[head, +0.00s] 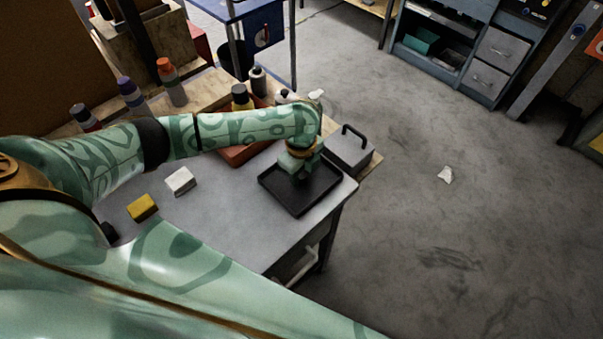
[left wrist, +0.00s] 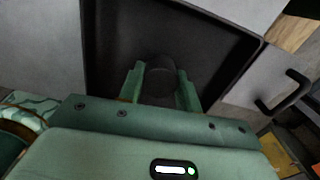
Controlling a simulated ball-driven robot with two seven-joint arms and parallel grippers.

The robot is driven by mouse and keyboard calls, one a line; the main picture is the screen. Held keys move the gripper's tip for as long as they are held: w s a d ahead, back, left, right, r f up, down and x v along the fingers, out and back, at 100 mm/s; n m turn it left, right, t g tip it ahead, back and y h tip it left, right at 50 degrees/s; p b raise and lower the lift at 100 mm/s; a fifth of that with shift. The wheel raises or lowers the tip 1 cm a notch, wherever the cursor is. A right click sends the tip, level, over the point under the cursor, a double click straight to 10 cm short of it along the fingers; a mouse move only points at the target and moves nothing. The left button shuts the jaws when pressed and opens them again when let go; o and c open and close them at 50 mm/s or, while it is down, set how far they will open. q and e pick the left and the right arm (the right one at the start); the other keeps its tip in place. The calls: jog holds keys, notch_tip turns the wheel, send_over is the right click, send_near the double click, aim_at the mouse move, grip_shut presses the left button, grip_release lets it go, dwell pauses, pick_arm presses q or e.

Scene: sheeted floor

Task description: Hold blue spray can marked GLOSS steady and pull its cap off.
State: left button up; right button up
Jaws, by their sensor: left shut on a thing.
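My left gripper (head: 296,172) is over the black tray (head: 334,189) on the grey table. In the left wrist view its two fingers (left wrist: 160,92) stand on either side of a dark, round-topped thing (left wrist: 160,76) and are shut on it. I cannot tell whether this is a cap or a whole can, and no GLOSS marking is readable. In the head view the gripper hides it. The tray also shows in the left wrist view (left wrist: 110,30). My right gripper is not in view.
Cans with an orange cap (head: 170,84), a purple cap (head: 132,95) and a dark cap (head: 84,118) stand at the table's back. A yellow block (head: 142,207) and white block (head: 181,181) lie in front.

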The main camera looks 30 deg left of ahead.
pick_arm(q)
jog(key=shift+r, duration=0.1)
jog(key=o, duration=1.1)
notch_tip(320, 180, up, 12)
jog(key=p, duration=0.4)
jog(key=shift+p, duration=0.35)
